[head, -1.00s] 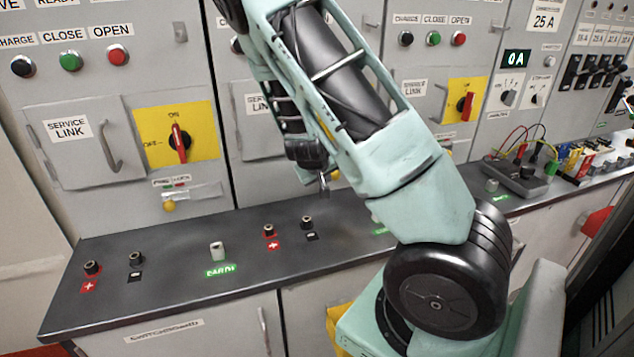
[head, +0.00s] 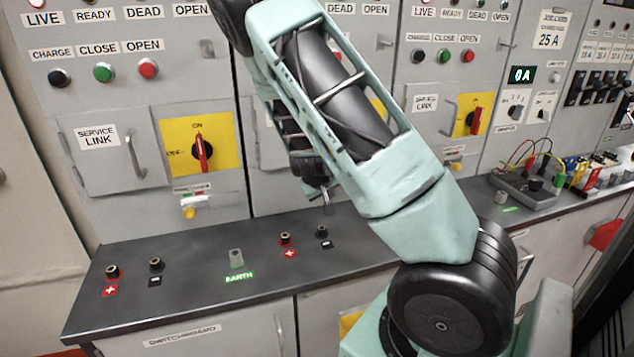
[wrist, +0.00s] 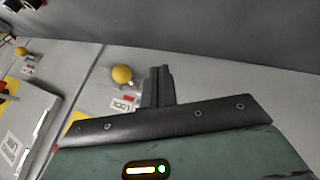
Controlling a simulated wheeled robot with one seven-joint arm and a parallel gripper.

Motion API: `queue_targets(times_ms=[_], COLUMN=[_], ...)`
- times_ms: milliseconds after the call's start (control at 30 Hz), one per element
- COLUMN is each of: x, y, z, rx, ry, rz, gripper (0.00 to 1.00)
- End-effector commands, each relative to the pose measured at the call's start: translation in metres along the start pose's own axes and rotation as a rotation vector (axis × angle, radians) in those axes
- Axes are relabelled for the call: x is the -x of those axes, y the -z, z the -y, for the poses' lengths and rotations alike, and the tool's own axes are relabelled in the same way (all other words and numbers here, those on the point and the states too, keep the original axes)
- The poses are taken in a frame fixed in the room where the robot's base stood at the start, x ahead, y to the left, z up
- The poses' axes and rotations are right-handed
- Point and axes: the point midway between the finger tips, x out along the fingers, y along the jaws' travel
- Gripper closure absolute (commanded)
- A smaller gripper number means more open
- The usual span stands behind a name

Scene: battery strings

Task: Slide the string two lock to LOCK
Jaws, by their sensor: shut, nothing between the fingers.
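In the wrist view, a yellow lock knob (wrist: 121,75) stands out from a grey cabinet front, with a LOCK label (wrist: 122,103) and a small red mark beside it. My gripper (wrist: 158,82) is shut and empty, its dark fingers just to the right of the knob. I cannot tell whether they touch. In the head view my gripper (head: 327,203) is low in front of the middle cabinet, above the bench. My arm hides the middle cabinet's lock there, so its slide position is unclear.
A second yellow knob (wrist: 20,51) is farther left in the wrist view. The left cabinet's lock (head: 189,212) sits under its yellow switch plate (head: 225,135). The dark bench (head: 190,295) below carries terminals and an EARTH post (head: 236,258). A test box (head: 525,190) is at right.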

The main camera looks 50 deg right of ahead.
Motion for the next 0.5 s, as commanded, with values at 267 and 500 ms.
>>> queue_targets(times_ms=[267,500], x=[0.034,0.069], y=[0.002,0.001], z=[-0.001,-0.001], rx=[0.001,0.001], ry=[0.0,0.001], rz=[-0.003,-0.002], gripper=[1.0,1.0])
